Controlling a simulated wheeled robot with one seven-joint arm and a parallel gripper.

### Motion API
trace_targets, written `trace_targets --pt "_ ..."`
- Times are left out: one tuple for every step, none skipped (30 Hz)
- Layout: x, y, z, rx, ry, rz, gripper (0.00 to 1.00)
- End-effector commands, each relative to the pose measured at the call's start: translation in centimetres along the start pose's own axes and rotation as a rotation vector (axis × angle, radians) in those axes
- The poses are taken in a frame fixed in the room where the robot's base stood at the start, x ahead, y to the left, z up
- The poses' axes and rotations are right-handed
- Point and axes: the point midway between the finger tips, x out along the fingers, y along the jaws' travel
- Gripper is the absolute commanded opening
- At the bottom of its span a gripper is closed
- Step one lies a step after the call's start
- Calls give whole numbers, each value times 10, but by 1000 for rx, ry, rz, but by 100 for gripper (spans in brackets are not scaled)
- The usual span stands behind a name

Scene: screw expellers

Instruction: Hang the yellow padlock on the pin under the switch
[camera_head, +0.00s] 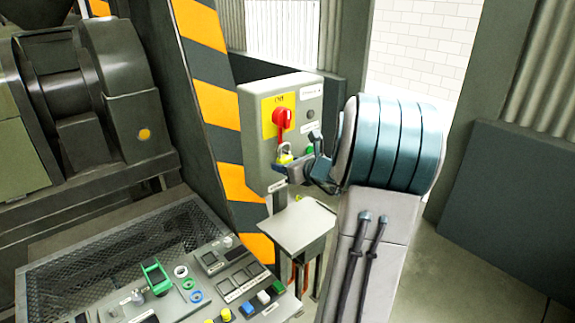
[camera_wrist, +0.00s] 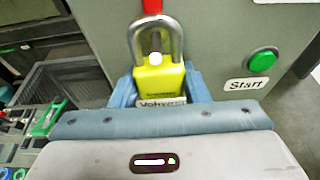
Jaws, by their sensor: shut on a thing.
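The yellow padlock (camera_wrist: 160,82) has a grey shackle and is held upright between the fingers of my gripper (camera_wrist: 158,95). In the head view the padlock (camera_head: 284,153) is small, in front of the switch box just below the red switch. My gripper (camera_head: 286,169) is shut on its body. The red switch (camera_head: 283,118) sits on a yellow plate on the grey box; its lower end (camera_wrist: 152,6) shows above the shackle in the wrist view. A round whitish tip (camera_wrist: 155,59), perhaps the pin, shows within the shackle loop. Whether the shackle bears on it I cannot tell.
The green Start button (camera_wrist: 262,60) is right of the padlock on the box front. A small grey shelf (camera_head: 292,222) stands below the box. A striped post (camera_head: 215,100) is left of it. A control panel with coloured buttons (camera_head: 225,285) lies at the lower left.

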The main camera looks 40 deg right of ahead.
Motion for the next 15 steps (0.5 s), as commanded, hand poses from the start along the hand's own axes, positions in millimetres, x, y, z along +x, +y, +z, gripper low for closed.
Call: trace_targets --pt "1 1 4 -1 -6 1 22" --pt "1 1 4 -1 -7 1 22" --pt "1 1 4 -1 -7 2 22" --pt "2 1 4 -1 -7 2 22" --pt "2 1 4 -1 -8 2 22" --pt "2 1 3 -2 -8 2 22" --pt "2 1 3 -2 -8 2 22" --pt "3 1 2 -2 -8 2 22" --pt "3 1 2 -2 -8 2 22" --pt "4 1 1 -2 -8 2 22" --pt "4 1 0 -2 -8 2 22" --pt "5 1 -1 -3 -8 2 22" --pt "5 1 -2 -3 -8 3 22" --pt "6 1 -2 -3 -8 3 22" --pt "6 1 -3 -3 -7 3 22"
